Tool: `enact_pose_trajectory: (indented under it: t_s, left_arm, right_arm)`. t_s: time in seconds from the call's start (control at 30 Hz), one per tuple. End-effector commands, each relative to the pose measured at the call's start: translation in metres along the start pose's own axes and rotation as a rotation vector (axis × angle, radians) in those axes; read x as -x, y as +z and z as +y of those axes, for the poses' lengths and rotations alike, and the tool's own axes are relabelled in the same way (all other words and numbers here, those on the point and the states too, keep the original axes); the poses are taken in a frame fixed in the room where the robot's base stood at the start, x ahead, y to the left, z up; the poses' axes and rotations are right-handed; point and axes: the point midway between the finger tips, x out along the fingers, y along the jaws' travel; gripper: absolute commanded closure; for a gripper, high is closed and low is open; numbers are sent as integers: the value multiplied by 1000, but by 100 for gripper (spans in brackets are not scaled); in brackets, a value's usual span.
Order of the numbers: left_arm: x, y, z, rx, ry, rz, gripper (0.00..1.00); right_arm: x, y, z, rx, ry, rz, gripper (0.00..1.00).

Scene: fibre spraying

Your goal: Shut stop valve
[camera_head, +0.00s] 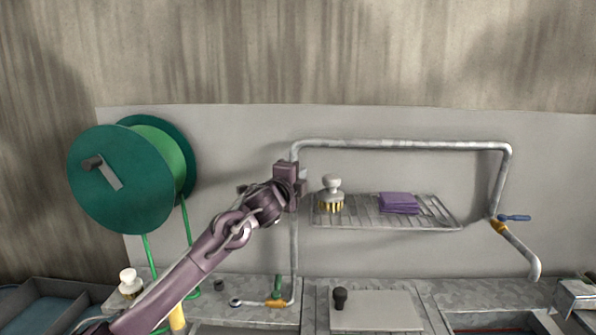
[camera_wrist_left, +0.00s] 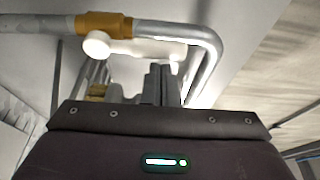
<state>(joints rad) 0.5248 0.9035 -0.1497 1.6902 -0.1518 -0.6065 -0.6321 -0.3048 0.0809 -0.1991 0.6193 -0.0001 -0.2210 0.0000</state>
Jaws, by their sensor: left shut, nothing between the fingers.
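My left gripper (camera_head: 299,186) is raised beside the upright run of the grey pipe (camera_head: 400,144). Its fingers also show in the left wrist view (camera_wrist_left: 160,84), shut and empty. In the head view, a valve with a green handle (camera_head: 278,284) and yellow-orange body (camera_head: 276,303) sits low at the pipe's foot, well below the gripper. My right gripper is not in view.
A wire shelf (camera_head: 435,213) holds a white-knobbed brush (camera_head: 331,193) and a folded purple cloth (camera_head: 398,203), just right of the gripper. A green hose reel (camera_head: 118,180) hangs at left. Another white-knobbed item (camera_head: 129,282) and a dark knob (camera_head: 340,297) stand below.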

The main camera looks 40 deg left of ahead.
Motion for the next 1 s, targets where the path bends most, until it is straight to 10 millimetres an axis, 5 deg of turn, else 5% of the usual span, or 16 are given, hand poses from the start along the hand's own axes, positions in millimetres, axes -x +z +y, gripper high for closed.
enact_pose_trajectory:
  t_s: [1.0]
  left_arm:
    - [3,8,0,89,-31,0,100]
  right_arm:
    - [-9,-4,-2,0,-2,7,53]
